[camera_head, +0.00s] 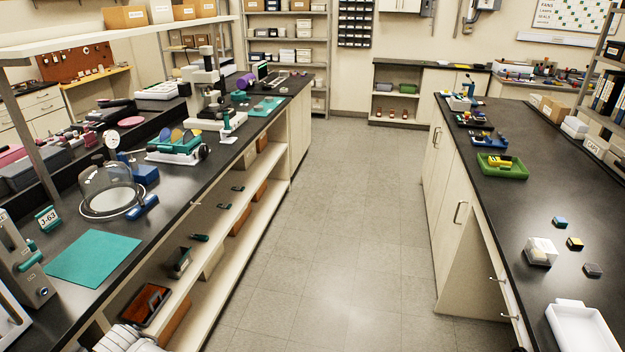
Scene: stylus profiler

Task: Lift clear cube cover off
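A small, clear, whitish cube cover (540,251) stands on the black top of the right bench, near its front edge. Something pale shows inside or under it, too small to make out. Three small dark-based blocks lie near it: one with a blue top (560,222), one with a yellow top (575,243) and a dark grey one (593,269).
A white tray (554,312) lies in front of the cube cover. A green tray (515,172) with a yellow item sits farther back on the right bench (478,208). A glass dome (108,182) stands on the left bench. The floor aisle (345,230) is clear.

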